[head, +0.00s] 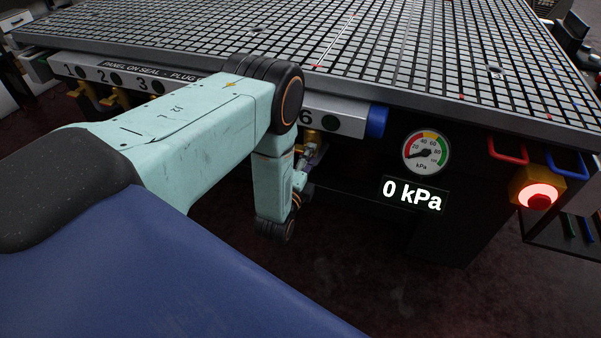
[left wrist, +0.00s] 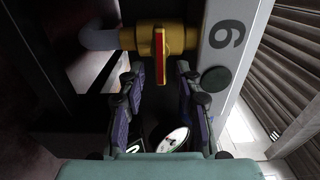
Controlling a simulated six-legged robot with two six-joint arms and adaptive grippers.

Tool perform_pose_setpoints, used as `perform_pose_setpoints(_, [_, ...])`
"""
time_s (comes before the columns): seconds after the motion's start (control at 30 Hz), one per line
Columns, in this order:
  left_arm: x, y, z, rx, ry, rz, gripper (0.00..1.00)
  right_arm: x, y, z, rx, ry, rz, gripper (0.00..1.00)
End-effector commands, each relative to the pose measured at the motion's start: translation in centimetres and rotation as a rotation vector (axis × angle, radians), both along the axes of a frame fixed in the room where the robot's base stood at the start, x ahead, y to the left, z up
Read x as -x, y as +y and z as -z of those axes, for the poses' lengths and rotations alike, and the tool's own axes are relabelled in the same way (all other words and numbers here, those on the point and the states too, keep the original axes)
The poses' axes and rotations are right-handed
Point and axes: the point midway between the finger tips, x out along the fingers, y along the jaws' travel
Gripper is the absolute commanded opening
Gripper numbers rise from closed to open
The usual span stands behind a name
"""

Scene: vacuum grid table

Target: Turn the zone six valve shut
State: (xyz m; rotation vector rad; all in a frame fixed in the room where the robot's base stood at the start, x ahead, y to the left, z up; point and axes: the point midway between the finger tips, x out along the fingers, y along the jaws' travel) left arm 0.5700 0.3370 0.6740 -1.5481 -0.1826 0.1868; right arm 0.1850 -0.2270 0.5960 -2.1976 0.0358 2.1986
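The zone six valve (left wrist: 185,41) is a brass body under the white panel marked 6. Its red and yellow handle (left wrist: 160,57) points across the brass body in the left wrist view. My left gripper (left wrist: 159,70) is open, with one finger on each side of the handle's near end; a gap shows on both sides. In the head view my left gripper (head: 308,160) is small, just below the brass valve (head: 312,136), and partly hides it. My left arm hides the neighbouring valves. My right gripper is in neither view.
The gridded table top (head: 440,70) overhangs the white valve panel (head: 345,122). A gauge (head: 426,152) and a display (head: 412,195) reading 0 kPa are to the right. A lit red button (head: 540,198) is farther right. Valves one to three (head: 110,97) show at the left.

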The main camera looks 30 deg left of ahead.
Motion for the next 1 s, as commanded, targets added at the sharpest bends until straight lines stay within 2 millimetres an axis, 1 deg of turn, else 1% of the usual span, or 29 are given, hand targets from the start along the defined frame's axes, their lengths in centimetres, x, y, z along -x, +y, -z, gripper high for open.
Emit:
perform_pose_setpoints(0.03, [1.1, -0.3, 0.1, 0.001, 0.005, 0.001, 0.34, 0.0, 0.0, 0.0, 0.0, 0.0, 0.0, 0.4])
perform_pose_setpoints(0.2, [4.6, -1.1, 0.1, 0.0, 0.005, 0.0, 0.34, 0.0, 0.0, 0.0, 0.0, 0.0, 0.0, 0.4])
perform_pose_setpoints(0.3, [6.4, -1.5, 0.1, 0.0, 0.005, 0.0, 0.34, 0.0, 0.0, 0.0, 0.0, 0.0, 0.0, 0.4])
perform_pose_setpoints(0.43, [8.2, -2.0, 0.1, 0.0, 0.003, 0.001, 0.34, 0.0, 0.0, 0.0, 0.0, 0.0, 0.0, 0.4])
perform_pose_setpoints(0.5, [8.8, -2.2, 0.0, 0.0, 0.002, 0.001, 0.34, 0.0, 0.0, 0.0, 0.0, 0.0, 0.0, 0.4])
perform_pose_setpoints(0.63, [9.4, -2.3, 0.0, 0.0, 0.001, 0.001, 0.34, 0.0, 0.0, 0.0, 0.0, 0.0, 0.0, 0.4])
perform_pose_setpoints(1.0, [9.5, -2.3, 0.0, 0.0, 0.0, 0.0, 0.34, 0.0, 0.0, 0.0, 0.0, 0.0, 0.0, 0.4])
